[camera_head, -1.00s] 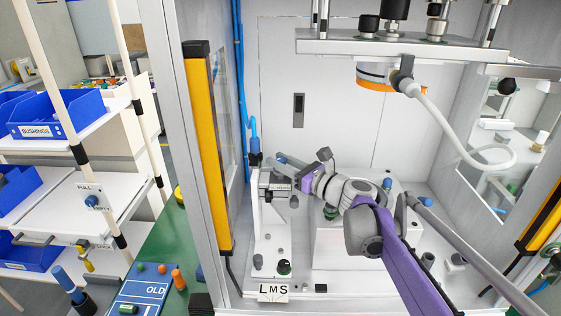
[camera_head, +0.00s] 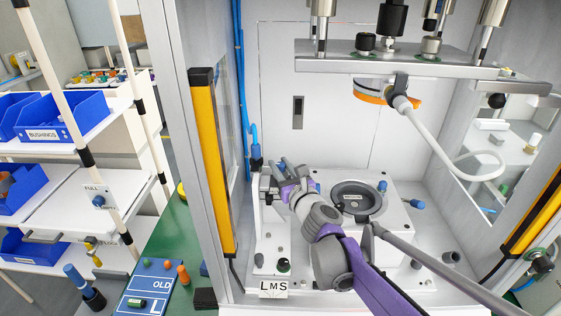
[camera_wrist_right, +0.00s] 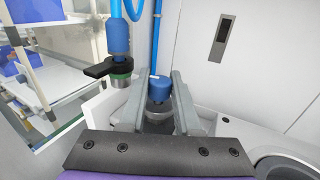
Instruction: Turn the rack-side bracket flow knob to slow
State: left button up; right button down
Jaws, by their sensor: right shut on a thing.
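The rack-side bracket (camera_head: 262,215) is a white upright at the left inside the press. The blue flow knob (camera_wrist_right: 160,88) shows in the right wrist view, between the two grey fingers at the bracket's top. My right gripper (camera_head: 280,170) reaches the bracket's top from the right; it also shows in the right wrist view (camera_wrist_right: 160,105). It is shut on the blue knob, with a finger on each side. The fingers hide the knob in the head view, and no slow mark on it is readable. My left gripper is not in view.
A black-handled valve (camera_wrist_right: 112,68) under a blue fitting stands just left of the fingers. An LMS label (camera_head: 273,289) is at the bracket's foot. A white block with a dark ring (camera_head: 357,200) stands to the right. The press plate (camera_head: 420,68) hangs above.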

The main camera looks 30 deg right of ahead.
jog(key=c, duration=0.6)
grip_release()
jog(key=shift+s, duration=0.1)
jog(key=s, duration=0.3)
jog(key=s+a, duration=0.1)
jog(key=s, duration=0.6)
jog(key=shift+s+a+b, duration=0.15)
jog(key=shift+s+b, duration=0.2)
